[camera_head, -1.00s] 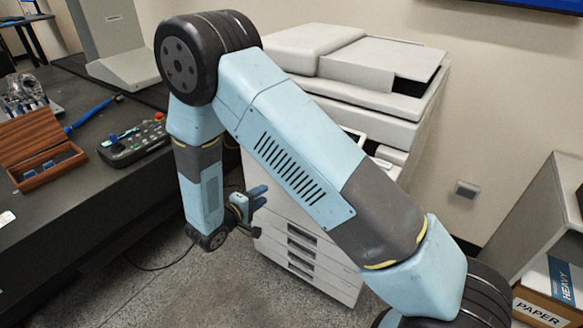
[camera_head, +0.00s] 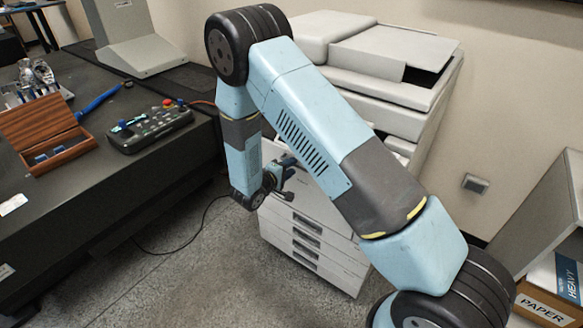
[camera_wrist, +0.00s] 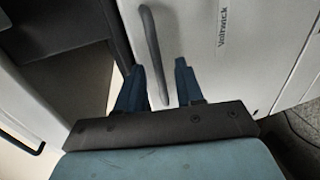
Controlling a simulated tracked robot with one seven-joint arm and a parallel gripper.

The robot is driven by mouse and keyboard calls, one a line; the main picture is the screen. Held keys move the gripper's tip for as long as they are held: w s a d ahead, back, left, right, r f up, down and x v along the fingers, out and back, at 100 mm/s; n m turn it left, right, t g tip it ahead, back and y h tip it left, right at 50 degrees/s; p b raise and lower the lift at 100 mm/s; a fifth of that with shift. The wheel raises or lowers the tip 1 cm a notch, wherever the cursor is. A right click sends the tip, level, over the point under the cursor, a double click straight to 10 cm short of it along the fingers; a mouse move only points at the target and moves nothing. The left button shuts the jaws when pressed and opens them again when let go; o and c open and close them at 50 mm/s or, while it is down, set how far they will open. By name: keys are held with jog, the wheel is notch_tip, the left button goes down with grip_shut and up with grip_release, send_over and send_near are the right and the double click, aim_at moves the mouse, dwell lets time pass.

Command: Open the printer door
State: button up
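The printer (camera_head: 405,85) is a large pale copier with drawers (camera_head: 310,245) low on its front, standing behind my arm. In the wrist view its white door panel (camera_wrist: 235,60) fills the middle and right, with a dark bar handle (camera_wrist: 152,50) near its left edge. My gripper (camera_wrist: 158,82) is open, and the handle's lower end shows between its two blue fingers. I cannot tell whether they touch it. My gripper (camera_head: 280,175) is small in the head view, at the printer's front. A dark recess (camera_wrist: 70,85) shows left of the panel; whether the door is ajar is unclear.
A dark table (camera_head: 70,215) on the left bears a control box (camera_head: 150,127) and an open wooden case (camera_head: 55,150). A cable lies on the floor between table and printer. A shelf with a paper box (camera_head: 540,308) stands at the right.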

jog(key=shift+w+d+f, duration=0.1)
jog(key=shift+w+d, duration=0.25)
jog(key=shift+w, duration=0.05)
jog(key=shift+c, duration=0.4)
jog(key=c, duration=0.6)
grip_shut()
jog(key=shift+s+f, duration=0.1)
